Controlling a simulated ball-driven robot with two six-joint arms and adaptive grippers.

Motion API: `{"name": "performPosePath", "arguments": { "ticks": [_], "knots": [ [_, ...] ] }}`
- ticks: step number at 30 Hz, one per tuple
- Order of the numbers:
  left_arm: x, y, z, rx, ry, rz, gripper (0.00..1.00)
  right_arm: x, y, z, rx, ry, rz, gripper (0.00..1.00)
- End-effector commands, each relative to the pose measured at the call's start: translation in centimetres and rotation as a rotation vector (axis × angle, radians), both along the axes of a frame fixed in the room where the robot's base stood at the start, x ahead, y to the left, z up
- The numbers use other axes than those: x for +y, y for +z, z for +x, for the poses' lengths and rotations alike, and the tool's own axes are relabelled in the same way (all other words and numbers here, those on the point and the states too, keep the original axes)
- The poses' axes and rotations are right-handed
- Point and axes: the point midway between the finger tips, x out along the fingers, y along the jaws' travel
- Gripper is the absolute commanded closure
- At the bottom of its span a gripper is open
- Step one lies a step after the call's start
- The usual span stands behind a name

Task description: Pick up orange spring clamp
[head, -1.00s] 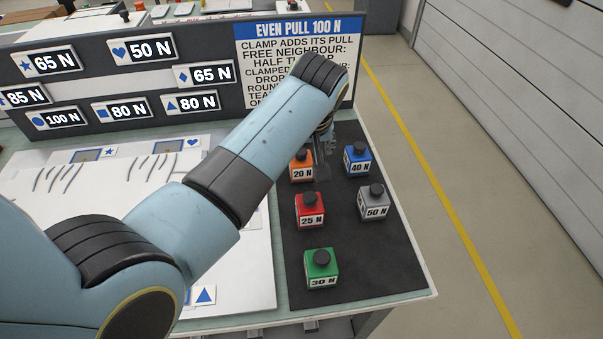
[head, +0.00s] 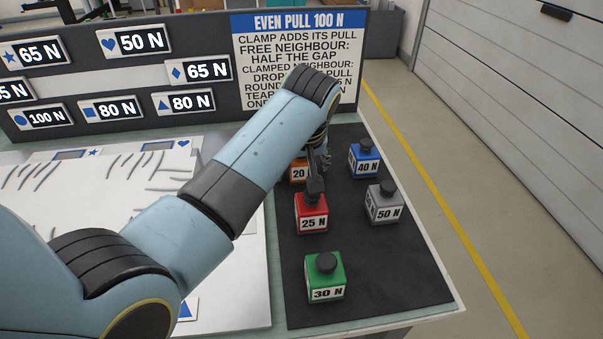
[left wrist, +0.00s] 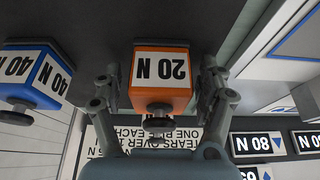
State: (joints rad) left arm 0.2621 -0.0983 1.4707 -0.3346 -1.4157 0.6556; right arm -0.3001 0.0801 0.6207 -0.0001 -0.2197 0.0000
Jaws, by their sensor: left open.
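The orange spring clamp (head: 298,173), a box marked 20 N with a dark knob, stands on the black mat (head: 380,265). In the head view, my left forearm and gripper (head: 316,180) hide part of it. In the left wrist view, the orange clamp (left wrist: 161,72) appears upside down, its label facing the camera. My left gripper (left wrist: 160,85) is open, with one finger on each side of the orange clamp. Gaps show beside it and I see no grip on it. My right gripper is not in view.
The red 25 N clamp (head: 311,212) stands close in front of my left gripper. The blue 40 N (head: 364,160), grey 50 N (head: 383,204) and green 30 N (head: 325,278) clamps share the mat. A sign board (head: 215,45) stands behind. The mat's right front is clear.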

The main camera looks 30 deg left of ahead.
Motion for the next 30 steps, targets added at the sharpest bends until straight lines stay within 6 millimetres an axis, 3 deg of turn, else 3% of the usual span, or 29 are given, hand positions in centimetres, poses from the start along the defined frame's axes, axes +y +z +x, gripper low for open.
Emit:
{"name": "performPosePath", "arguments": {
  "ticks": [3,19,30],
  "knots": [
    [0.0,0.18,0.02,-0.001,0.0,0.001,0.25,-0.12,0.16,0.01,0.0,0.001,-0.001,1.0],
    [-0.02,0.12,-0.02,0.0,0.0,0.0,0.94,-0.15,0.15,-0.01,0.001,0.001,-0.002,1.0],
    [0.02,0.51,0.06,-0.001,0.0,0.0,0.96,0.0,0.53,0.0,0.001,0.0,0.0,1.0]
  ]
}}
